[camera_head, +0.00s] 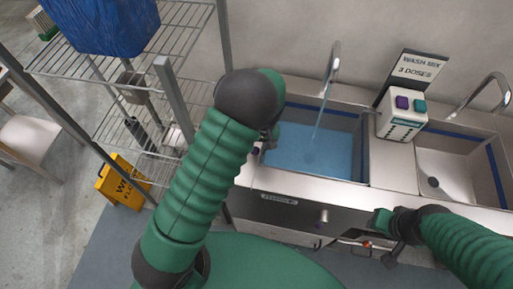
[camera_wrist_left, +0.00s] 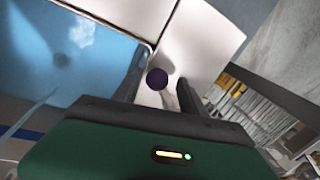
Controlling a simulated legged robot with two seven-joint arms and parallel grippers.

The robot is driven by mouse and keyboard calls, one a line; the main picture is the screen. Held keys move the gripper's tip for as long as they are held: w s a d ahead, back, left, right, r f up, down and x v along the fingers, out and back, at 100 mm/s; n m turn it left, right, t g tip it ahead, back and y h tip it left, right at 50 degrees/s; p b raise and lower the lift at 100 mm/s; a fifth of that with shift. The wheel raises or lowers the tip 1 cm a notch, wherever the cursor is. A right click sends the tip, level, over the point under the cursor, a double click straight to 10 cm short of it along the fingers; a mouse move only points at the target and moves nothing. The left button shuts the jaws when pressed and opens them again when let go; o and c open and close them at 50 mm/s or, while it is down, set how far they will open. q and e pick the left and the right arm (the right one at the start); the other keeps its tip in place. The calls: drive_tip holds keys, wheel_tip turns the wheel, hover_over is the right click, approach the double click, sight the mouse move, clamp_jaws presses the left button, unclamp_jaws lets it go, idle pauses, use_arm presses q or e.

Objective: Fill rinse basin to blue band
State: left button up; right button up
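The rinse basin (camera_head: 363,150) is the left sink and holds blue-tinted water (camera_head: 305,155). A stream runs into it from the tap (camera_head: 334,62). The blue band (camera_head: 325,109) shows along the back wall, with a strip of bare wall between it and the water. A dark purple round knob (camera_wrist_left: 157,78) stands at the basin's left side. My left gripper (camera_head: 268,142) is over that side; in the left wrist view its fingers (camera_wrist_left: 170,92) are apart, with the knob seen between them. Contact cannot be told. My right gripper (camera_head: 389,240) is by the counter's front edge; its opening is unclear.
A dispenser (camera_head: 402,115) with purple and teal buttons stands between the basins, below a "WASH MIX 3 DOSES" sign (camera_head: 419,67). The right basin (camera_head: 445,165) looks empty. A wire rack (camera_head: 150,60) and a yellow floor sign (camera_head: 122,182) stand at left.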

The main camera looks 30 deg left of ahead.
use_arm(q)
drive_tip(key=shift+a, duration=0.1)
wheel_tip(320, 180, up, 16)
drive_tip(key=w+d+b, duration=0.1)
drive_tip(key=d, duration=0.1)
drive_tip(key=shift+w+d+r+b, duration=0.15)
drive_tip(key=shift+w+d+b, duration=0.15)
drive_tip(key=shift+d, duration=0.1)
